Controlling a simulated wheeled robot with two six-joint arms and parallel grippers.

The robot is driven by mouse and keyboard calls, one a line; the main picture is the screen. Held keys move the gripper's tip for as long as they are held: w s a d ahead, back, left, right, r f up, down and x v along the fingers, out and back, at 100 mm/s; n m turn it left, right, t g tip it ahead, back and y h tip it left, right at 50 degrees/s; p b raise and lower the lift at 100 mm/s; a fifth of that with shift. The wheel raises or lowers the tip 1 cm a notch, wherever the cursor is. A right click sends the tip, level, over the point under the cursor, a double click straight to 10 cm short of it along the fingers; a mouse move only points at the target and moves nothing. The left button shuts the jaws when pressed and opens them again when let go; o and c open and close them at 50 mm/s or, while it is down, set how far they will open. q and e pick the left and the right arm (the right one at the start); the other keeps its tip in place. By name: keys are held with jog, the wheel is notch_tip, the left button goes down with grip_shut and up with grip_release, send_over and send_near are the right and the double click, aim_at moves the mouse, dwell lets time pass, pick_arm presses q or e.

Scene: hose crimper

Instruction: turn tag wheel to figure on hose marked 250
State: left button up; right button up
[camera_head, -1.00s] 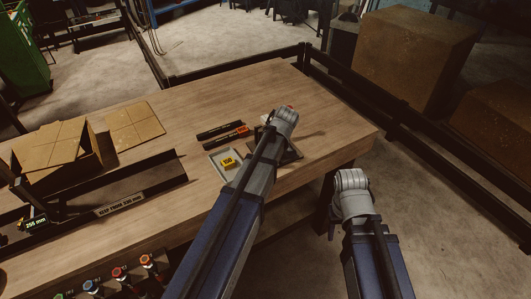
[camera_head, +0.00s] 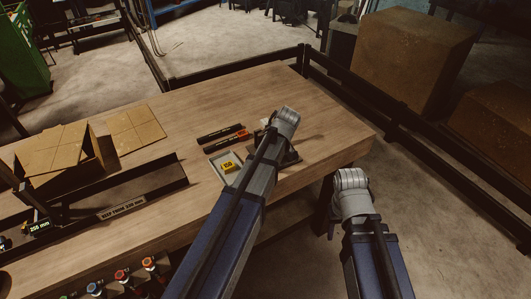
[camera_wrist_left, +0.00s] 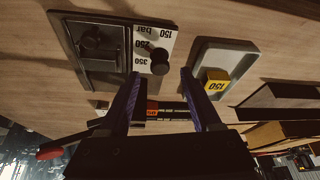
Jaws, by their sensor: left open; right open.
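In the left wrist view, a black knob (camera_wrist_left: 160,62), apparently the tag wheel, stands on a plate (camera_wrist_left: 143,38) printed 150 bar, 250 and 350, seen upside down. It is beside the 250 figure; I cannot make out a pointer. My left gripper (camera_wrist_left: 162,74) is open, its fingers on either side of the knob in the picture; contact cannot be told. In the head view its wrist hides the knob. Black hoses (camera_head: 220,133) lie on the table, one with an orange-red band; their marks are unreadable. My right gripper (camera_head: 350,182) is beyond the table edge, its fingers mostly hidden.
A grey tray (camera_wrist_left: 232,52) holds a yellow block (camera_wrist_left: 215,83) marked 150. A red-ended lever (camera_wrist_left: 55,150) shows at the wrist view's lower left. A cardboard box (camera_head: 60,155) and a long dark trough (camera_head: 150,185) occupy the table's left.

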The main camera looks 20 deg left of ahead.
pick_arm(q)
jog(key=p+v, duration=0.4)
jog(key=v, duration=0.1)
jog(key=shift+d+r, duration=0.1)
jog(key=shift+r, duration=0.05)
pick_arm(e)
notch_tip(320, 180, up, 5)
jog(key=shift+f, duration=0.1)
pick_arm(q)
jog(key=s+d+f+m+g+h+b, duration=0.1)
jog(key=s+d+f+m+b, duration=0.2)
jog(key=s+d+m, duration=0.4)
jog(key=s+d+f+m+g+h+b, duration=0.1)
jog(key=s+d+f+m+b, duration=0.2)
jog(key=s+d+m, duration=0.5)
jog(key=s+f+m, duration=0.1)
jog(key=s, duration=0.4)
jog(key=shift+s+f+h, duration=0.25)
jog(key=shift+f+h, duration=0.05)
jog(key=shift+f, duration=0.05)
pick_arm(e)
notch_tip(320, 180, down, 6)
